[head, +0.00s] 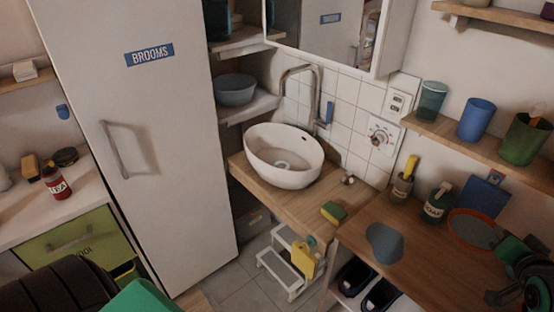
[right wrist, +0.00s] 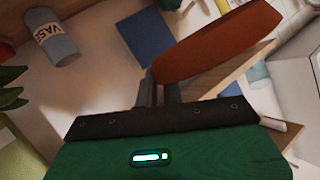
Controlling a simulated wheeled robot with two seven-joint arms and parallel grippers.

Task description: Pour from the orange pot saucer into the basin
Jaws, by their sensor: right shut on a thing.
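The orange pot saucer (head: 453,225) is at the right of the head view, above the wooden counter, with an orange rim and a greyish inside. My right gripper (head: 504,241) is shut on its right edge. In the right wrist view the saucer (right wrist: 222,42) shows edge-on between the fingertips (right wrist: 158,85). I cannot tell what, if anything, is in it. The white oval basin (head: 268,162) stands on the wooden counter at the centre of the head view, under a tall tap, well left of the saucer. Of my left arm only links show at bottom left; its gripper is out of view.
A green-and-yellow sponge (head: 333,212) and a grey-blue item (head: 384,243) lie on the counter between basin and saucer. Bottles (head: 437,203) stand behind. A shelf with cups (head: 477,119) overhangs at right. A white step stool (head: 285,262) is below the basin.

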